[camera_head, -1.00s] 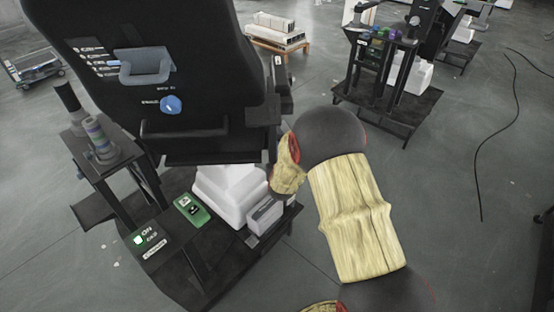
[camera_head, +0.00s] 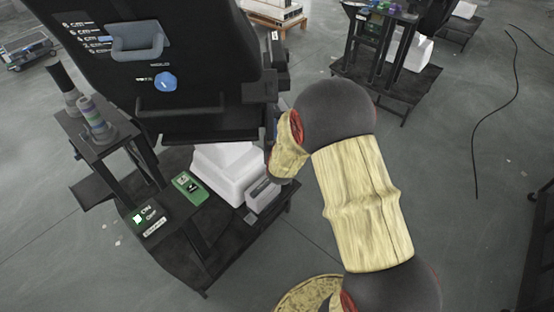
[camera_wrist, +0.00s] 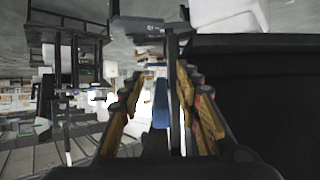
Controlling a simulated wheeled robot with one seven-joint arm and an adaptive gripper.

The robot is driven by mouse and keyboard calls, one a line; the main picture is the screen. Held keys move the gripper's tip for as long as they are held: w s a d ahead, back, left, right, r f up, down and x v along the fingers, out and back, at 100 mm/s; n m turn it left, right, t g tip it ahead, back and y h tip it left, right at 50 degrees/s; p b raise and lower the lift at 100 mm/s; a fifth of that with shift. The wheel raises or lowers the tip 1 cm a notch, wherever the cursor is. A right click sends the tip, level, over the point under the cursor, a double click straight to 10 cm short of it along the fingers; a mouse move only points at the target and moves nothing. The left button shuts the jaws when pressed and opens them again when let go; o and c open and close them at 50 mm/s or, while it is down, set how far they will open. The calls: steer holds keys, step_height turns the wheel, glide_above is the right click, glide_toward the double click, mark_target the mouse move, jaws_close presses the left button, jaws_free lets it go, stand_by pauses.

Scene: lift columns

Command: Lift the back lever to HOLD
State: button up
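The lift column's black panel (camera_head: 205,60) stands at the upper left of the head view. It carries a grey-blue handle (camera_head: 137,42) beside a printed scale and a round blue knob (camera_head: 165,82). In the wrist view a narrow upright blue piece (camera_wrist: 161,104) shows between the fingers of my gripper (camera_wrist: 159,82); I cannot tell for sure that it is the back lever. The fingers are apart, and contact with the blue piece is not clear. In the head view my gripper is hidden behind my forearm and the column's right edge.
A stand with stacked rings (camera_head: 95,120) is left of the panel. Green-marked boxes (camera_head: 190,188) and a white block (camera_head: 228,170) sit on the low black base. Another column unit (camera_head: 385,60) stands at the back right. A cable (camera_head: 515,110) lies on open floor at right.

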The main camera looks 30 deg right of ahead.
steer(key=s+a, duration=0.4)
steer(key=s, duration=0.6)
steer(key=shift+a, duration=0.35)
steer(key=shift+f, duration=0.1)
